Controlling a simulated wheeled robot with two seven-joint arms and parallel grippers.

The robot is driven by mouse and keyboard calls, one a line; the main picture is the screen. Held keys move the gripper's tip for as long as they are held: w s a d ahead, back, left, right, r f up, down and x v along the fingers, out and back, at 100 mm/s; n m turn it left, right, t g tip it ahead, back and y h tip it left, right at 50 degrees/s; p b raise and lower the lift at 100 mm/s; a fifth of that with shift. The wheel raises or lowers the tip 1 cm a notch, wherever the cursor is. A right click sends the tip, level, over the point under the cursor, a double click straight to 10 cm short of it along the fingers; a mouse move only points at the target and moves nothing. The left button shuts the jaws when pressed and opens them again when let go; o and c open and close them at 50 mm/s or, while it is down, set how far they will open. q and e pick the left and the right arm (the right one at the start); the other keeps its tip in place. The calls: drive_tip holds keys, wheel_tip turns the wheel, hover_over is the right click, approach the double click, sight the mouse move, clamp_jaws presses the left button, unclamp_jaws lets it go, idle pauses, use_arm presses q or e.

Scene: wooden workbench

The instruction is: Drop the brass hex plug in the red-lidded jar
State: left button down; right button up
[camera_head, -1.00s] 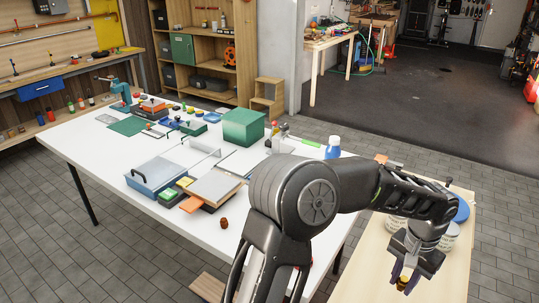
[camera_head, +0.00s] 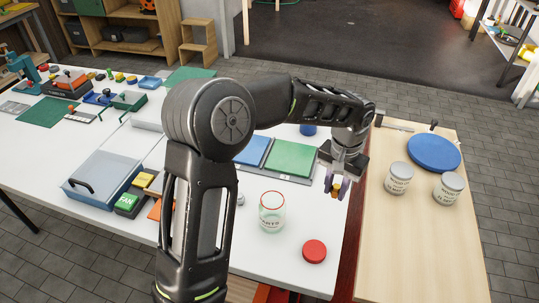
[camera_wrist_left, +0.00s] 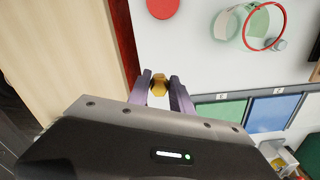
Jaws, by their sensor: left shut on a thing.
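My left gripper (camera_head: 337,187) is shut on the brass hex plug (camera_head: 336,190) and holds it near the right edge of the white table. The plug also shows between the fingertips in the left wrist view (camera_wrist_left: 159,86). A clear glass jar with a red rim (camera_head: 271,213) stands open on the white table, left of and nearer than the gripper. It also shows at the top right of the left wrist view (camera_wrist_left: 240,28). A round red lid (camera_head: 314,251) lies flat on the table beside the jar. My right gripper is not in view.
A wooden bench (camera_head: 420,230) on the right bears two labelled tins (camera_head: 398,179) (camera_head: 447,188) and a blue disc (camera_head: 433,152). A green panel (camera_head: 290,160) and a blue panel (camera_head: 254,151) lie behind the jar. A blue-grey tray (camera_head: 100,180) is at left.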

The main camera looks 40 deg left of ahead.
use_arm(q)
drive_tip(key=shift+s+a+r+n, duration=0.1)
drive_tip(key=shift+a+r+n, duration=0.2)
drive_tip(key=shift+a+n, duration=0.15)
drive_tip(key=s+a+r+n+p, duration=0.35)
drive_tip(key=a+r+n, duration=0.25)
drive_tip(key=n, duration=0.6)
wheel_tip(320, 180, up, 5)
drive_tip(key=n+p, duration=0.1)
drive_tip(key=n, duration=1.4)
hover_over(272, 210)
drive_tip(key=w+a, duration=0.1)
drive_tip(key=w, duration=0.2)
drive_tip(key=shift+s+a+f, duration=0.15)
drive_tip(key=shift+a, duration=0.05)
drive_tip(key=shift+f, duration=0.1)
wheel_tip(272, 210, down, 8)
drive_tip(key=b, duration=0.5)
drive_tip(key=shift+f, duration=0.15)
